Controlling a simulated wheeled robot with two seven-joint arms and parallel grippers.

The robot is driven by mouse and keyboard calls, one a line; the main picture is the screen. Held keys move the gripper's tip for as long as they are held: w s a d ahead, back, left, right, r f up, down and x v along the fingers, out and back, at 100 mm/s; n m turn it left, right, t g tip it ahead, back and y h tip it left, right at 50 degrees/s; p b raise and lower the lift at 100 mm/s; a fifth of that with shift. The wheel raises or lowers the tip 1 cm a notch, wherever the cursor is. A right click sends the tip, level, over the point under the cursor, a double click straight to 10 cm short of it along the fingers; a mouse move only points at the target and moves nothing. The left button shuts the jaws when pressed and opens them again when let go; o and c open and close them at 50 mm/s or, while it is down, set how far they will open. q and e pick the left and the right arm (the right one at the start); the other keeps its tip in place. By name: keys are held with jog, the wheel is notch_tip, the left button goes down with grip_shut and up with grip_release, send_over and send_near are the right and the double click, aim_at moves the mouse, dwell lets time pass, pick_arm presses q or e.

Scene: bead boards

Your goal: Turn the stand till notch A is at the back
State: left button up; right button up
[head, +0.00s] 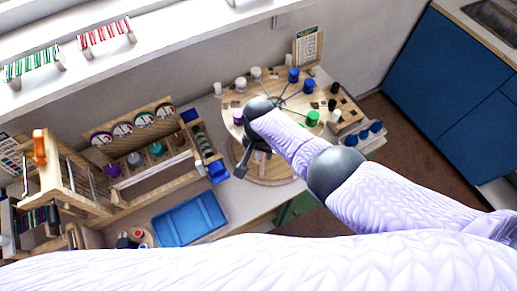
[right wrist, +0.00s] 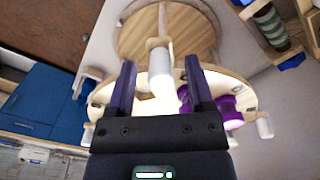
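The round wooden stand (head: 285,97) is on the white table against the back wall. It carries white, blue, green, black and purple pieces around its top. I cannot make out notch A or any letter. My right gripper (head: 252,163) is at the stand's front left edge, partly hidden by my arm. In the right wrist view its fingers (right wrist: 160,68) are apart, with a white peg (right wrist: 160,70) between them and gaps on both sides. A purple spool (right wrist: 228,108) is right of the fingers. My left gripper does not show.
A blue tray (head: 188,219) lies front left of the stand. A wooden rack with spools (head: 140,150) stands to the left. A framed card (head: 307,46) stands behind the stand. Blue cups (head: 370,131) are at its right. Blue cabinets (head: 440,70) are further right.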

notch_tip(320, 180, up, 9)
jog(key=p, duration=0.5)
jog(key=shift+r, duration=0.15)
jog(key=shift+r+p, duration=0.3)
jog(key=shift+r, duration=0.05)
